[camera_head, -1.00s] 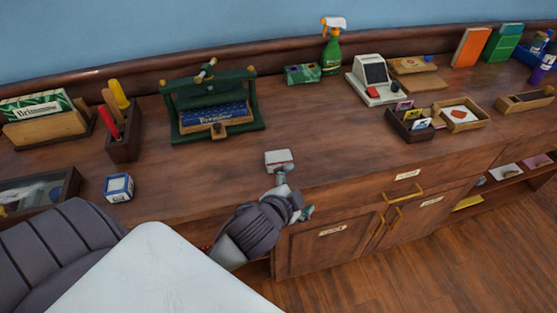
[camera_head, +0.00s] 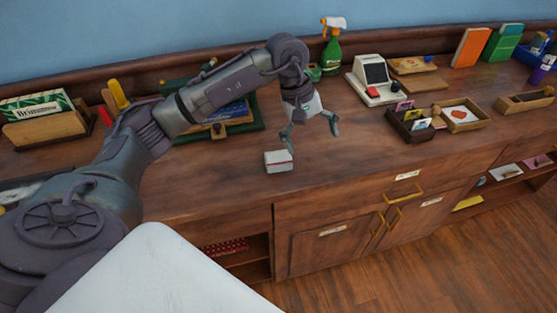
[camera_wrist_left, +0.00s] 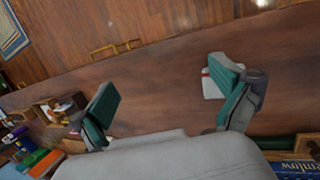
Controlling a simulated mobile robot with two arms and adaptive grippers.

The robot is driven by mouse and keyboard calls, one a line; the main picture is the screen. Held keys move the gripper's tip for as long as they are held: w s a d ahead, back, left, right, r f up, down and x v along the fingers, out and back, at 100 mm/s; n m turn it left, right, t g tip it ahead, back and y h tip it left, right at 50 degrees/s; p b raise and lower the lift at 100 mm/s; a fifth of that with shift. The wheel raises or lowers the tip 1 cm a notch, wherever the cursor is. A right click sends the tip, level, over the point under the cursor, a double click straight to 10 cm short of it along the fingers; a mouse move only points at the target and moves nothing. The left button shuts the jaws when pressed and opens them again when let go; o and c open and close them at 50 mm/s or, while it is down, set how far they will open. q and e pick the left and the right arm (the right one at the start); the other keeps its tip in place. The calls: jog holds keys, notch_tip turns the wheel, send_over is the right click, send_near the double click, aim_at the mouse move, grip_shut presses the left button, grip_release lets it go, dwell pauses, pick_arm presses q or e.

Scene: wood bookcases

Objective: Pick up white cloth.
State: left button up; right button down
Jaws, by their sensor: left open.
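The white cloth (camera_head: 278,161) is a small folded stack with a thin red line, lying on the wooden counter (camera_head: 350,150) near its front edge. My left gripper (camera_head: 312,134) is open and empty above the counter, just behind and to the right of the cloth. One fingertip shows close to the cloth's back edge; I cannot tell if they touch. In the left wrist view, the cloth (camera_wrist_left: 211,86) is partly hidden behind the right-hand finger of the open left gripper (camera_wrist_left: 170,98). My right gripper is not in view.
A green press (camera_head: 255,115) stands behind my left arm. A green spray bottle (camera_head: 332,50), a cash register (camera_head: 375,78) and card trays (camera_head: 410,122) stand toward the back and right. The counter right of the cloth is clear.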

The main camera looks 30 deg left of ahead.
pick_arm(q)
jog(key=a+r+y, duration=0.2)
jog(key=a+y, duration=0.2)
jog(key=a, duration=0.5)
send_over(279, 156)
jog(key=shift+g, duration=0.4)
jog(key=f, duration=0.7)
jog(key=shift+s+a+f+p, duration=0.15)
jog(key=shift+a+f+p, duration=0.1)
jog(key=shift+f+p, duration=0.15)
jog(key=f, duration=0.1)
jog(key=f+p, duration=0.1)
jog(key=f, duration=0.2)
jog(key=shift+d+f, duration=0.25)
jog(key=shift+f, duration=0.45)
jog(key=c, duration=1.1)
jog(key=shift+r, duration=0.15)
